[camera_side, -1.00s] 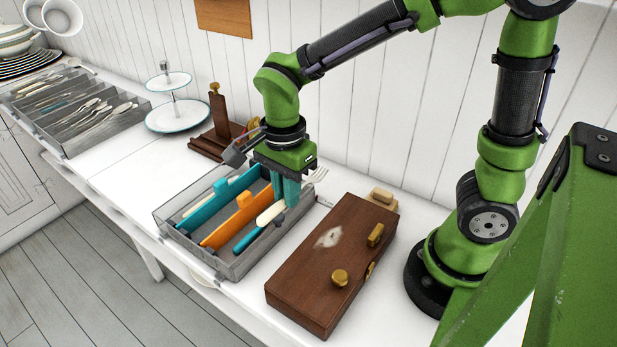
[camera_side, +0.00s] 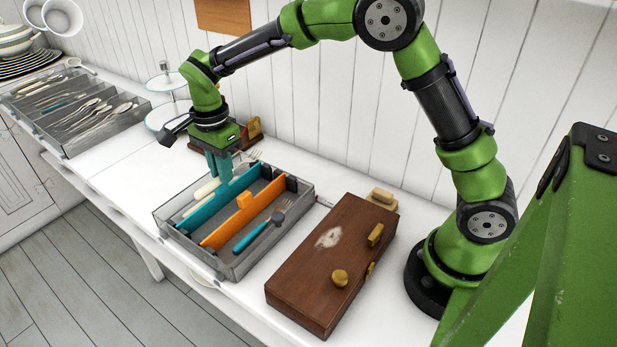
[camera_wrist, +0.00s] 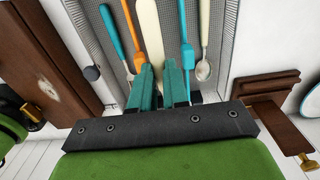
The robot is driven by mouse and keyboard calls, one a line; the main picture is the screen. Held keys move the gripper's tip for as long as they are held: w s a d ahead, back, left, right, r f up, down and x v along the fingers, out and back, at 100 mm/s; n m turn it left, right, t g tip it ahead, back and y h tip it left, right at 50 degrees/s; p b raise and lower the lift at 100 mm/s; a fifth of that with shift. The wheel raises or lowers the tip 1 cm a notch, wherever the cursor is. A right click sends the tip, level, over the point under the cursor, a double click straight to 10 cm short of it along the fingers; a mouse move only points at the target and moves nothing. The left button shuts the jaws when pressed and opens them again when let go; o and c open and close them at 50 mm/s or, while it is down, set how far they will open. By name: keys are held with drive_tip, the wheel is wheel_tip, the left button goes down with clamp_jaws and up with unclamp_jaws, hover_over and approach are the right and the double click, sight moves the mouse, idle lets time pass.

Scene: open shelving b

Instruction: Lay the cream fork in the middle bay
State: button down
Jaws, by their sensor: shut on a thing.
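My gripper (camera_side: 219,172) is shut on the cream fork (camera_side: 207,188), whose tines show behind the fingers; in the wrist view its cream handle (camera_wrist: 149,28) extends from the teal fingers (camera_wrist: 160,72). The fork is above the grey tray (camera_side: 240,262), near its back end. A teal divider (camera_side: 208,211) and an orange divider (camera_side: 225,229) split the tray into three bays. In the wrist view the cream handle appears over the middle bay, between the dividers. The fork's height above the floor is hard to tell.
A teal-handled fork (camera_side: 249,238) lies in the right bay, and a spoon (camera_wrist: 204,70) in the left bay. A dark wooden box (camera_side: 318,265) with brass knobs stands right of the tray. A wooden stand (camera_wrist: 268,100) and tiered plate stand (camera_side: 160,112) are behind.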

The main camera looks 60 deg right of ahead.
drive_tip(key=shift+f, duration=0.1)
drive_tip(key=shift+f, duration=4.95)
drive_tip(key=c, duration=1.1)
unclamp_jaws()
drive_tip(key=shift+o, duration=0.2)
drive_tip(key=shift+r, duration=0.1)
wheel_tip(320, 180, up, 17)
drive_tip(key=shift+f, duration=0.1)
